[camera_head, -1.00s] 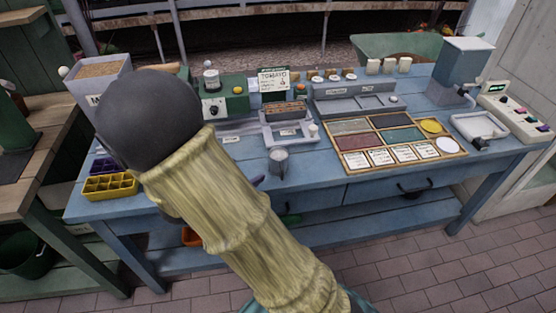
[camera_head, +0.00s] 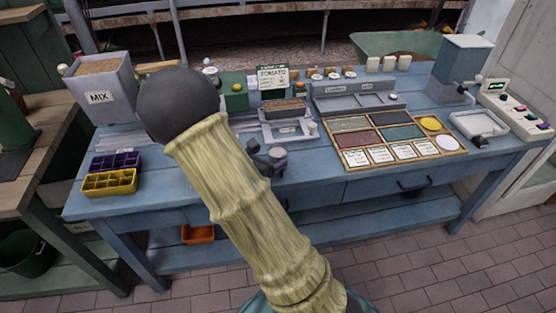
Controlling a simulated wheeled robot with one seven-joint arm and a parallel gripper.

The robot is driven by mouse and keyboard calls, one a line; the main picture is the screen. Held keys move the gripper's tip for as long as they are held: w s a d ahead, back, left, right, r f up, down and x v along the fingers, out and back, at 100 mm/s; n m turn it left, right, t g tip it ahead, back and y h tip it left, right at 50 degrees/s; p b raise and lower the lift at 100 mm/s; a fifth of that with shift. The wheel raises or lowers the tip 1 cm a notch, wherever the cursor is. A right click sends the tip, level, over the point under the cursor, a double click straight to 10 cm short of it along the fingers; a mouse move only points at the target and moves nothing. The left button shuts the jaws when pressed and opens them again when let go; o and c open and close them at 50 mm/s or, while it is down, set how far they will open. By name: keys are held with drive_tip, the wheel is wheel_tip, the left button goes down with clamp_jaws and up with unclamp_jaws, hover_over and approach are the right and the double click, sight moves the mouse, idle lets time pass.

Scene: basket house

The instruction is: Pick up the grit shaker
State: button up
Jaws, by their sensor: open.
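A small grey metal shaker (camera_head: 279,153), which I take to be the grit shaker, stands near the front edge of the blue bench. My arm crosses the left middle of the view and hides part of the bench. My dark gripper (camera_head: 264,160) shows past the arm's right edge, low at the shaker's left side, and overlaps it in the picture. The jaws are open. I cannot tell whether they touch the shaker or reach around it.
Behind the shaker is a grey tray stand (camera_head: 292,131). A framed board of colored panels (camera_head: 458,152) lies to the right. A MIX bin (camera_head: 100,90) and yellow cell tray (camera_head: 109,183) stand at left. The bench front right of the shaker is clear.

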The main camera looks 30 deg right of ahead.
sight(275, 153)
drive_tip(key=shift+w+d+f, duration=0.15)
drive_tip(key=shift+w+d, duration=0.1)
drive_tip(key=shift+d, duration=0.15)
drive_tip(key=x, duration=0.5)
drive_tip(key=shift+d, duration=0.1)
idle(0.4)
drive_tip(key=c, duration=1.2)
wheel_tip(275, 153, up, 10)
drive_tip(key=shift+p, duration=0.65)
drive_tip(key=shift+w, duration=0.1)
